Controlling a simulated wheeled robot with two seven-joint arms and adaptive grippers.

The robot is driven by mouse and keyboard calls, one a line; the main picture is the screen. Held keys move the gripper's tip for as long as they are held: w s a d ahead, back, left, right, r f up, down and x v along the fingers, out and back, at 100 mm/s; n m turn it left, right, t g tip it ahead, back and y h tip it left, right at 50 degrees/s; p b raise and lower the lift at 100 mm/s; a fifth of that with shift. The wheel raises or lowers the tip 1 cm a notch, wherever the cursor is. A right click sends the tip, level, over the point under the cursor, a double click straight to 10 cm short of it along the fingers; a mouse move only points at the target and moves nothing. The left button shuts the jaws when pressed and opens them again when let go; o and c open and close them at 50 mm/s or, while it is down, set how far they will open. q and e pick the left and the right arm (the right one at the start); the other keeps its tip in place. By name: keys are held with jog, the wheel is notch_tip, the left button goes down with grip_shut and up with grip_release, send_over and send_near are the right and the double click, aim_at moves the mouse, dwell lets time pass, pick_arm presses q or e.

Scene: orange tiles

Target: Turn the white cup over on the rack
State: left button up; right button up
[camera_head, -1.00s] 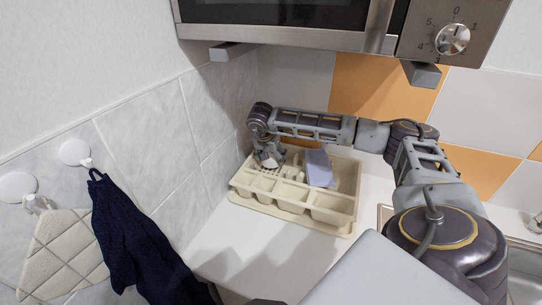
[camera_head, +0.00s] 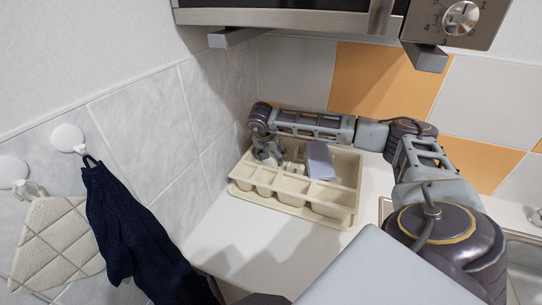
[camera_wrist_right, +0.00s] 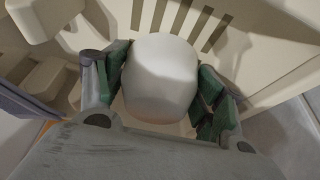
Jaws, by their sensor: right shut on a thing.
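The white cup (camera_wrist_right: 162,78) shows large in the right wrist view, between the green finger pads of my right gripper (camera_wrist_right: 160,95). The gripper is shut on it. I see a smooth rounded white surface and no opening. In the head view my right gripper (camera_head: 270,156) points down at the back left part of the cream rack (camera_head: 292,210). The cup cannot be made out there. The slotted floor of the rack lies behind the cup in the right wrist view (camera_wrist_right: 185,18); whether the cup touches it I cannot tell. My left gripper is not in view.
A pale lilac block-like thing (camera_head: 320,160) stands in the rack, right of my gripper. A tiled wall (camera_head: 210,100) is close on the left, and a microwave (camera_head: 290,15) hangs above. A dark blue cloth (camera_head: 130,235) hangs at the left. The counter before the rack is clear.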

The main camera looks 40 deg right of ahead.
jog(key=o, duration=1.3)
jog(key=shift+r, duration=0.15)
jog(key=v, duration=1.1)
jog(key=shift+s+a+r, duration=0.1)
jog(key=shift+a+r, duration=0.1)
jog(key=shift+r, duration=0.1)
